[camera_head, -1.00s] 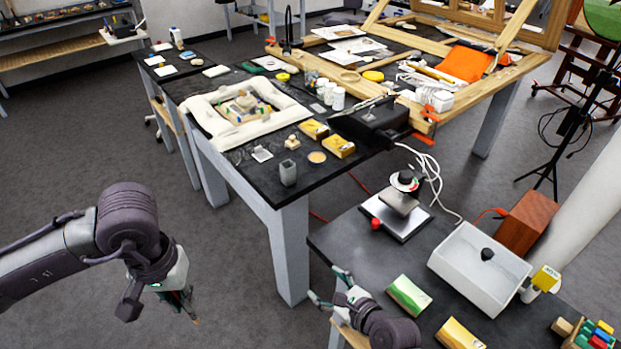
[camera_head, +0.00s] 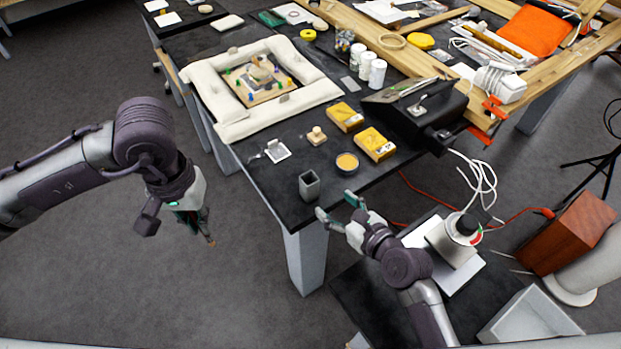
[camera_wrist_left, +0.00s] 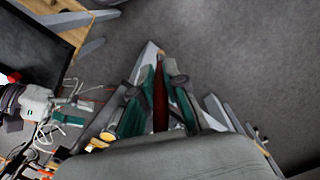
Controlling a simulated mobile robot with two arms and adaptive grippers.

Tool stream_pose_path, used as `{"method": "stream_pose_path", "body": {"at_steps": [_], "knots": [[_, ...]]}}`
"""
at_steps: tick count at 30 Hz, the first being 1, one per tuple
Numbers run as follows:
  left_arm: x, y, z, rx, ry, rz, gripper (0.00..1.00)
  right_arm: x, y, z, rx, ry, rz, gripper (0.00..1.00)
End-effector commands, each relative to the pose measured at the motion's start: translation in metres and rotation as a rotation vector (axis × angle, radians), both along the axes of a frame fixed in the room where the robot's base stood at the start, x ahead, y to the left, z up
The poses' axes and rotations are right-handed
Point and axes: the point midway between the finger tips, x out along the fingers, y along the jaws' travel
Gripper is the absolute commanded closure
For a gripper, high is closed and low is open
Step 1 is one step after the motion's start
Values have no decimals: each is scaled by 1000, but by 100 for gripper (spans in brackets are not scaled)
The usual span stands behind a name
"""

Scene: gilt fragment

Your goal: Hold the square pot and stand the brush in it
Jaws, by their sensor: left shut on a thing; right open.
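The square pot (camera_head: 309,186) is a small grey, open-topped square vessel standing upright near the front corner of the dark table. My right gripper (camera_head: 335,207) is open and empty, just right of the pot and apart from it in the picture. My left gripper (camera_head: 204,222) is shut on the brush (camera_head: 211,241), out over the floor left of the table. Only the brush's light brownish tip shows below the fingers in the head view. In the left wrist view its dark red handle (camera_wrist_left: 160,105) lies between the green-padded fingers.
Near the pot are a small white square (camera_head: 277,151), a wooden stamp-like piece (camera_head: 317,136), a round yellow tin (camera_head: 347,162) and yellow boxes (camera_head: 375,144). A white padded frame (camera_head: 231,127) lies behind. A black case (camera_head: 415,115) stands to the right.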

Motion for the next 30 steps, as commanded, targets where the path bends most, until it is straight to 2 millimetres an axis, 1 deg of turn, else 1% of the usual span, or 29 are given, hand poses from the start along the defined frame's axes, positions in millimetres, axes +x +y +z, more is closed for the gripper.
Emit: {"method": "stream_pose_path", "body": {"at_steps": [5, 7, 8, 11, 14, 18, 20, 21, 24, 27, 30], "knots": [[0, 0, 0, 0, 0, 1, 100, -1, 0, 0, 3, 3, 0, 29], [3, -2, 1, -1, 0, 18, 100, -1, 0, 0, 3, 2, 0, 29], [6, -4, 1, -1, -1, 34, 100, -1, 0, 0, 3, 2, 0, 29], [22, -14, 2, 0, -2, 144, 100, 0, 0, 0, 1, 2, 0, 29], [49, -34, 4, 2, -1, 339, 100, 0, 0, 0, 2, 1, 0, 29], [95, -70, 11, 7, -2, 700, 100, 0, 0, 0, 1, 2, 0, 29], [113, -86, 15, 9, -2, 860, 100, 0, 0, 0, 1, 2, -1, 29], [124, -98, 18, 11, -2, 968, 100, 0, 0, 0, 1, 2, -1, 29], [150, -125, 27, 14, -3, 1235, 100, 0, 0, 0, 1, 2, 0, 29], [170, -149, 36, 17, -3, 1477, 100, 0, 0, 0, 1, 2, 0, 29], [184, -169, 45, 19, -2, 1673, 100, 0, 0, 0, 1, 2, 0, 29]]}}
